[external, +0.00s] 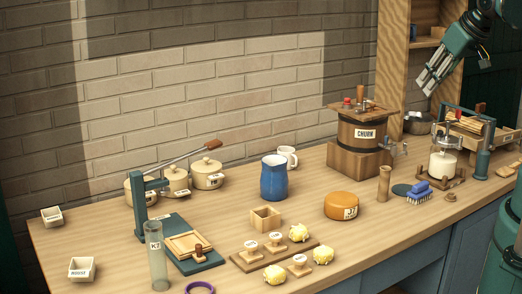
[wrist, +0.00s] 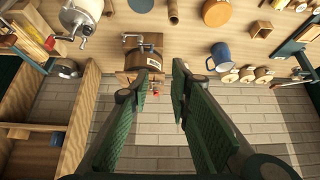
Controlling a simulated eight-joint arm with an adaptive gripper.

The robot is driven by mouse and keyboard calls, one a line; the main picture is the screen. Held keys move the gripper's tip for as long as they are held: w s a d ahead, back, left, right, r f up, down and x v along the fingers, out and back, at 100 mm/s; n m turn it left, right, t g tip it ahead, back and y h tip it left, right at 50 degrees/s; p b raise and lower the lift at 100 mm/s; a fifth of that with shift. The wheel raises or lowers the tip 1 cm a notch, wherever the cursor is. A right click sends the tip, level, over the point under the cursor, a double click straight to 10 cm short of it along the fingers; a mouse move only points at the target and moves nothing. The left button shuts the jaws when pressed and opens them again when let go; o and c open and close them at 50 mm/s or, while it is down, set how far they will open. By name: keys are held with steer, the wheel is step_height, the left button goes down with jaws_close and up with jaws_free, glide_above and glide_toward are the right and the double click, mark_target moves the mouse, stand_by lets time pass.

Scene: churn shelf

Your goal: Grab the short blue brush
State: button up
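The short blue brush (external: 419,189) lies on the worktop at the right in the external view, with its blue back up and pale bristles below. It sits beside a flat teal disc (external: 401,190) and in front of the glass jar stand. I cannot make out the brush in the wrist view. My gripper (external: 428,86) is high in the air at the upper right, well above and behind the brush. In the wrist view my gripper (wrist: 164,78) is open, with its green-padded fingers apart and nothing between them.
A wooden churn (external: 362,130) stands left of and behind the brush. A wooden cylinder (external: 384,184) stands to its left, and a glass jar (external: 443,163) is close behind it. A teal-framed rack (external: 475,125) and wooden shelf (external: 395,60) stand near my gripper.

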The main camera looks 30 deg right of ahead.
steer(key=shift+o, duration=0.7)
steer(key=o, duration=0.7)
steer(key=shift+c, duration=0.2)
steer(key=shift+f, duration=0.1)
steer(key=m+g+h+b, duration=0.4)
steer(key=m+g+b, duration=0.4)
steer(key=m, duration=0.8)
glide_above(415, 186)
steer(key=shift+t, duration=0.7)
steer(key=f, duration=2.5)
steer(key=shift+w+a+f+b, duration=0.1)
steer(key=shift+w+f+b, duration=0.1)
steer(key=shift+b, duration=0.2)
steer(key=shift+f+m, duration=0.8)
steer(key=shift+s+h, duration=0.1)
steer(key=shift+h, duration=0.2)
